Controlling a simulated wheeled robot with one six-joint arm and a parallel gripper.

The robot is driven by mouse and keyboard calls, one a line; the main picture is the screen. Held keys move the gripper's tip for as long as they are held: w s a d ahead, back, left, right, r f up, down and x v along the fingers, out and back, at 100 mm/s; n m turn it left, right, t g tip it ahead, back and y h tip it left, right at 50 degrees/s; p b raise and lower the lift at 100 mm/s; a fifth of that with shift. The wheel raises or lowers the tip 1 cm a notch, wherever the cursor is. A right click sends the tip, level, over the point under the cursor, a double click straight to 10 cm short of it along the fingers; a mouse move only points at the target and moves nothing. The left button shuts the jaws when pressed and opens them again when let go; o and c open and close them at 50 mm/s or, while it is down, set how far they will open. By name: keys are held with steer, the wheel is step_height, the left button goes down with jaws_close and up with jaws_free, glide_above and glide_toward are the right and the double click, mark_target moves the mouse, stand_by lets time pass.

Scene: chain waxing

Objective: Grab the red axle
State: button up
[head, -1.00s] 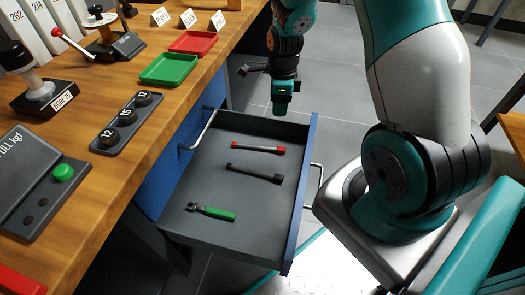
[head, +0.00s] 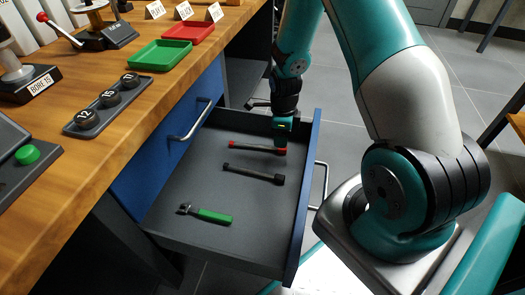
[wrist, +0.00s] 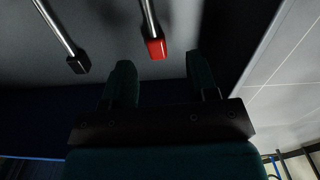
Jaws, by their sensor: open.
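My gripper (head: 281,136) is over the drawer at the axle's right end and partly hides that end. In the wrist view the jaws of my gripper (wrist: 160,85) are apart with nothing between them. One red end of the axle (wrist: 156,48) shows just beyond the fingertips, left of the middle of the gap. Its height relative to the fingertips is hard to tell.
A black-ended axle (head: 254,174) lies close beside the red one; its end also shows in the wrist view (wrist: 79,64). A green-handled tool (head: 206,214) lies nearer in the drawer. The drawer walls rise close around my gripper. Green (head: 160,54) and red (head: 188,32) trays sit on the workbench.

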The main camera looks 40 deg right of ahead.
steer(key=f+b, duration=0.2)
steer(key=f, duration=0.1)
steer(key=f+b, duration=0.1)
steer(key=shift+s+a+f, duration=0.1)
steer(key=shift+s+f, duration=0.2)
steer(key=shift+f, duration=0.05)
steer(key=shift+r, duration=0.1)
jaws_close()
steer(key=shift+r, duration=0.1)
